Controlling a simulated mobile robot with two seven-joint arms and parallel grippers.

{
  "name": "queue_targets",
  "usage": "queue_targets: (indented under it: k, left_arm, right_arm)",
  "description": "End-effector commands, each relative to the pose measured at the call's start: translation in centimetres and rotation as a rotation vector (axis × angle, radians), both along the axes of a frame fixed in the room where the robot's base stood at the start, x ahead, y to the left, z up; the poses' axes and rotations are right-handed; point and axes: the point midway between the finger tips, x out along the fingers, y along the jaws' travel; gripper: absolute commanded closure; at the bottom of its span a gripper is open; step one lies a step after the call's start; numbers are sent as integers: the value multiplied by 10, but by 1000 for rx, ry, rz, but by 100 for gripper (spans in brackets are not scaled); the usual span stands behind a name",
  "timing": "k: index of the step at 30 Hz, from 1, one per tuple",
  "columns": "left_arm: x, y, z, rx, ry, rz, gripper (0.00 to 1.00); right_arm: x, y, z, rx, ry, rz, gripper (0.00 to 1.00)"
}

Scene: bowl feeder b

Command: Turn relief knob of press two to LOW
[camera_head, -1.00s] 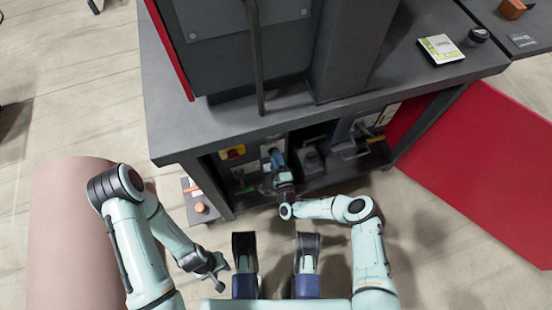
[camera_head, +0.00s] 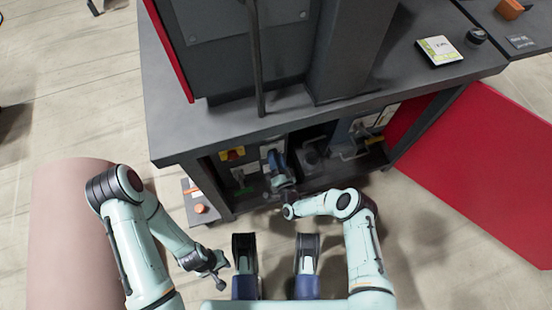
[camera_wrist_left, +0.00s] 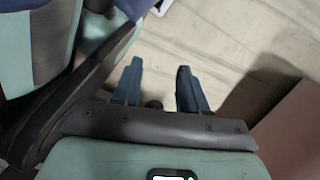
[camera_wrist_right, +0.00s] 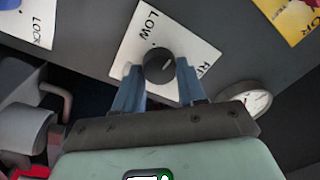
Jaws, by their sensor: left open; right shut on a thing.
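The relief knob (camera_wrist_right: 159,66) is a small round black knob with a short pale mark, on a white plate (camera_wrist_right: 132,36) lettered LOW at its upper left; lettering at its right is partly covered. My right gripper (camera_wrist_right: 158,84) has its blue fingers closed on the knob's two sides. In the head view, my right gripper (camera_head: 274,156) reaches into the open bay under the press bench, and the knob is hidden there. My left gripper (camera_head: 216,270) is open and empty outside the bench, low over the floor; its parted fingers show in the left wrist view (camera_wrist_left: 158,84).
A round gauge (camera_wrist_right: 258,102) sits right of the knob plate. A grey cylindrical part (camera_wrist_right: 25,128) and red parts lie left. A yellow label (camera_wrist_right: 295,18) is at upper right. The bench top (camera_head: 200,130) overhangs the bay; a red door (camera_head: 480,170) stands open at right.

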Motion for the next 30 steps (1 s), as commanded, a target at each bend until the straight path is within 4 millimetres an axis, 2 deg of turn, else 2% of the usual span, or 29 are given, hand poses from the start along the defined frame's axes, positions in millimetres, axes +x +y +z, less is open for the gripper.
queue_targets:
  k: [18, 30]
  left_arm:
    - [22, -3, 11, 4, -71, -8, 57]
    - [29, -3, 15, 6, -96, -10, 57]
  right_arm:
    - [2, 3, 4, -515, -174, 2, 90]
    - [2, 3, 4, -676, -226, 2, 90]
